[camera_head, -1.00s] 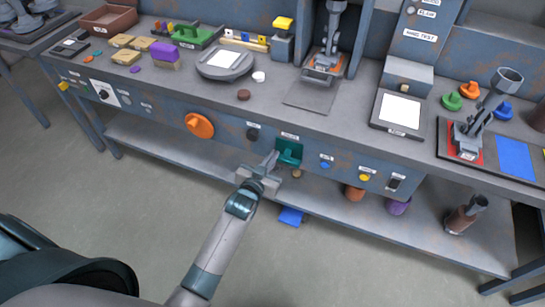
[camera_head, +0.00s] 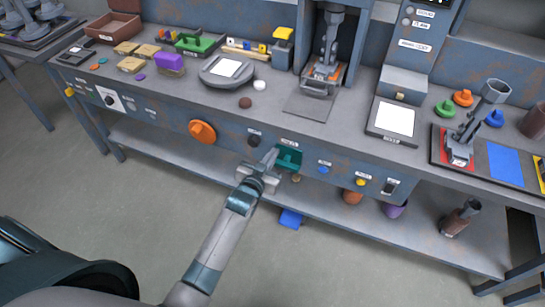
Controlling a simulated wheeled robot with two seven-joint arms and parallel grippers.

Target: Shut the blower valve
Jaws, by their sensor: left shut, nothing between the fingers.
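A teal valve handle (camera_head: 290,158) sits on the front panel of the bench under a small label too blurred to read. It seems to be the blower valve. My left gripper (camera_head: 270,158) is shut and empty, its fingertips at the left side of the teal handle. I cannot tell whether they touch it, and the gripper hides part of the panel there. An orange round knob (camera_head: 202,132) is farther left on the same panel. My right gripper is not in view.
A dark knob (camera_head: 254,140), a blue button (camera_head: 324,170), a yellow button (camera_head: 361,182) and a switch (camera_head: 390,187) are on the panel near the handle. The lower shelf (camera_head: 330,207) runs below.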

